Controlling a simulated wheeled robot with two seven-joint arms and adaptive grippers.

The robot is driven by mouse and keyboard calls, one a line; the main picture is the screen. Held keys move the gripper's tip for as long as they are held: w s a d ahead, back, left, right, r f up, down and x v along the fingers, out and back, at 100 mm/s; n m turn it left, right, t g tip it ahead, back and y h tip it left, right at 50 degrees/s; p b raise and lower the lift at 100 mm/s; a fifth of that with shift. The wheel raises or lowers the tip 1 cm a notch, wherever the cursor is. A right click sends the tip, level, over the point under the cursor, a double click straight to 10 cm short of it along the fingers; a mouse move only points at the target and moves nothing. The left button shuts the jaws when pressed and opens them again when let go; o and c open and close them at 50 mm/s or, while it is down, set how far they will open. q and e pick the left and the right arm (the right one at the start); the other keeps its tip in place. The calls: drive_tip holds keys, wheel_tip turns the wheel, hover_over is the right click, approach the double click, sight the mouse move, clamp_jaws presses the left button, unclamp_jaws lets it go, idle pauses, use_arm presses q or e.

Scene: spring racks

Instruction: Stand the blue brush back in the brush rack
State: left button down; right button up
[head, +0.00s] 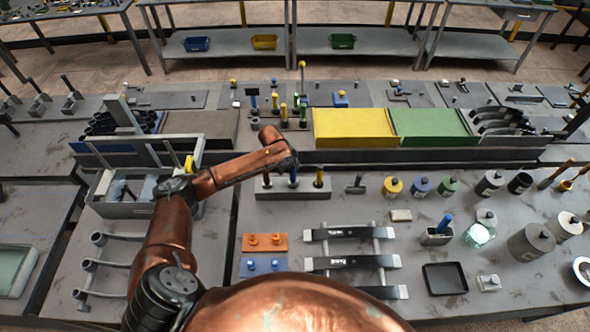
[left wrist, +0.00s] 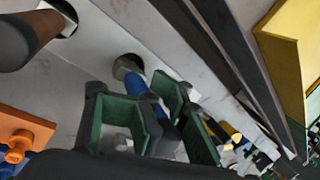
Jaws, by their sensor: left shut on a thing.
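The brush rack (head: 268,188) is a long grey block with round holes in the middle of the table. My left gripper (head: 291,163) is above it, shut on the blue brush (head: 293,178). In the left wrist view, the blue brush (left wrist: 159,92) sits between the green-padded fingers of my left gripper (left wrist: 155,112). One blue end lies close beside a round hole in the pale rack (left wrist: 98,42); I cannot tell whether it is in the hole. My right gripper is not in view.
A brush with a brown handle (head: 319,172) stands in the rack, right of my gripper. An orange block (head: 265,243) and a blue block (head: 263,264) lie in front. Yellow (head: 355,128) and green (head: 434,127) panels lie behind. Lidded jars (head: 393,187) stand to the right.

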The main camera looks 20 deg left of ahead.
use_arm(q)
drive_tip(key=shift+f, duration=0.35)
drive_tip(key=shift+f+b, duration=0.5)
drive_tip(key=shift+f, duration=0.05)
drive_tip(key=c, duration=1.7)
unclamp_jaws()
drive_tip(key=o, duration=0.4)
drive_tip(key=shift+o, duration=0.2)
drive_tip(key=o, duration=0.9)
drive_tip(key=shift+r, duration=0.15)
